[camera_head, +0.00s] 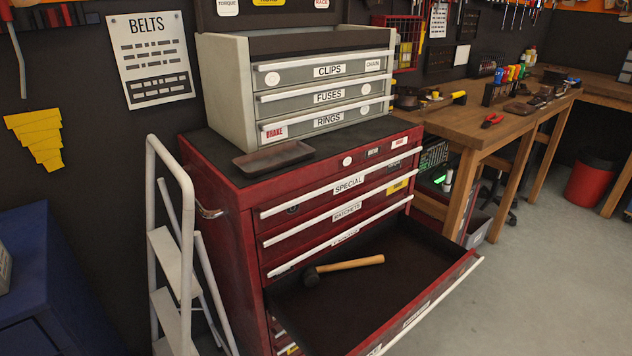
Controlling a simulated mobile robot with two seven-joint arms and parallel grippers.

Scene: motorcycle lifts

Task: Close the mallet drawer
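The mallet drawer (400,285) is pulled far out of the red tool cabinet (222,240), low on its front. Its front panel with a pale handle strip (440,304) faces the lower right. A mallet (345,265) with a dark head and a wooden handle lies inside, near the back left of the drawer. The drawers above it, labelled SPECIAL and RATCHETS among others, are shut. Neither of my grippers is in the head view.
A white step ladder (172,250) stands left of the cabinet. A blue cabinet (45,285) is at the lower left. A grey drawer chest (225,90) sits on the red cabinet beside a small tray (273,158). Wooden workbenches (470,125) stand behind right. The floor (560,270) at right is clear.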

